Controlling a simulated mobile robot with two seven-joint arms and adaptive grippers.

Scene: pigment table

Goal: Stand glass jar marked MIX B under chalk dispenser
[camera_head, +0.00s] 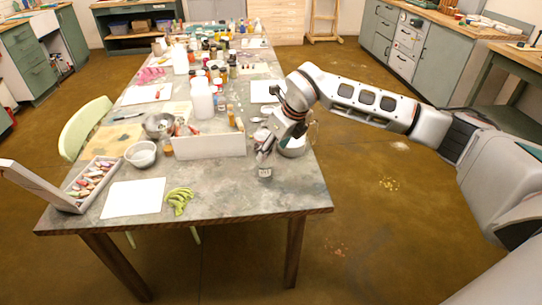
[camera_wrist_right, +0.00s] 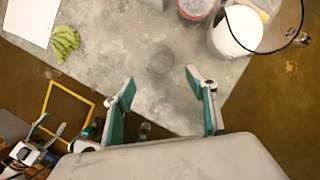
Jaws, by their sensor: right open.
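Parts at the lower left there look like my left gripper (camera_wrist_right: 50,130), small and unclear. I cannot surely pick out the chalk dispenser.
A red-and-clear container (camera_wrist_right: 196,8) is beside the pitcher in the wrist view. A white box (camera_head: 208,147), white bowl (camera_head: 141,155) and green cloth (camera_head: 180,202) lie left. The table's front right is clear.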

